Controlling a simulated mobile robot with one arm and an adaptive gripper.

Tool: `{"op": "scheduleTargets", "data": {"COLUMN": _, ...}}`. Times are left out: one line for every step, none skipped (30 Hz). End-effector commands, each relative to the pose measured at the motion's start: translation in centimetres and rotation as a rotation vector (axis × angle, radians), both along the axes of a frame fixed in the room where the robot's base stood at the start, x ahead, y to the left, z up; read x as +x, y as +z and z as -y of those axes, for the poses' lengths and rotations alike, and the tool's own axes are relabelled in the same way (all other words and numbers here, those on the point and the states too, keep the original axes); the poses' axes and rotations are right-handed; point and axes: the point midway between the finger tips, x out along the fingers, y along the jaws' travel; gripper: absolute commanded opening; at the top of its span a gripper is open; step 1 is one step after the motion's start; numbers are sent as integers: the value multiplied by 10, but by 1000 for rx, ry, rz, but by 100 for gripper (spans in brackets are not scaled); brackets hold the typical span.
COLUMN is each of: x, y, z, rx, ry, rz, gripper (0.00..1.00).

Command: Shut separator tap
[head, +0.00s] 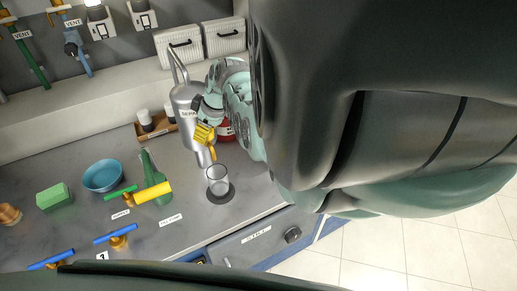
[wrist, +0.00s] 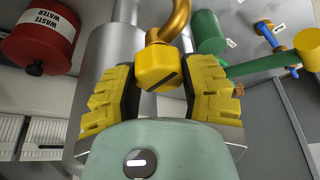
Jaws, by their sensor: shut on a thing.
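The separator (head: 186,98) is a silver cylinder with a partly hidden label, standing at the back of the counter in the head view. Its tap has a brass spout (head: 212,154) and, in the wrist view, a yellow block (wrist: 158,66) with a dark slanted slot, below a curved brass pipe (wrist: 180,20). My gripper (head: 205,132) is at the separator's front. In the wrist view its yellow fingers with black pads (wrist: 160,80) are on both sides of the tap block, shut on the tap. My gripper hides part of the tap. A clear glass (head: 217,180) stands below the spout.
A red waste water can (wrist: 40,42) stands close beside the separator. A green bottle (head: 152,168), blue bowl (head: 102,175), green block (head: 52,197) and several taps with coloured handles are on the left counter. The floor (head: 400,245) is clear at lower right.

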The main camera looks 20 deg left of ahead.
Motion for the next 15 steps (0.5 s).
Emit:
{"op": "scheduleTargets", "data": {"x": 0, "y": -2, "z": 1, "rx": -1, "ry": -15, "rz": 0, "gripper": 9}}
{"op": "scheduleTargets", "data": {"x": -1, "y": -2, "z": 1, "rx": -1, "ry": -27, "rz": 0, "gripper": 9}}
{"op": "scheduleTargets", "data": {"x": -1, "y": -2, "z": 1, "rx": -1, "ry": -44, "rz": 0, "gripper": 9}}
{"op": "scheduleTargets", "data": {"x": 0, "y": -2, "z": 1, "rx": -1, "ry": -60, "rz": 1, "gripper": 9}}
{"op": "scheduleTargets", "data": {"x": 0, "y": -2, "z": 1, "rx": 0, "ry": -78, "rz": 2, "gripper": 9}}
{"op": "scheduleTargets", "data": {"x": 0, "y": -1, "z": 1, "rx": 0, "ry": -103, "rz": 3, "gripper": 9}}
{"op": "scheduleTargets", "data": {"x": 0, "y": -1, "z": 1, "rx": 0, "ry": -124, "rz": 3, "gripper": 9}}
{"op": "scheduleTargets", "data": {"x": 0, "y": -2, "z": 1, "rx": -1, "ry": -146, "rz": 2, "gripper": 9}}
{"op": "scheduleTargets", "data": {"x": 0, "y": -2, "z": 1, "rx": -1, "ry": -177, "rz": 2, "gripper": 9}}
{"op": "scheduleTargets", "data": {"x": 0, "y": -2, "z": 1, "rx": -1, "ry": -204, "rz": 3, "gripper": 9}}
{"op": "scheduleTargets", "data": {"x": 0, "y": -2, "z": 1, "rx": 0, "ry": -230, "rz": 3, "gripper": 9}}
{"op": "scheduleTargets", "data": {"x": 0, "y": -2, "z": 1, "rx": 0, "ry": -266, "rz": 4, "gripper": 9}}
{"op": "scheduleTargets", "data": {"x": -1, "y": -3, "z": 1, "rx": 0, "ry": -293, "rz": 2, "gripper": 9}}
{"op": "scheduleTargets", "data": {"x": -1, "y": -3, "z": 1, "rx": -1, "ry": -322, "rz": 3, "gripper": 9}}
{"op": "scheduleTargets", "data": {"x": -1, "y": -3, "z": 0, "rx": 0, "ry": -358, "rz": 3, "gripper": 9}}
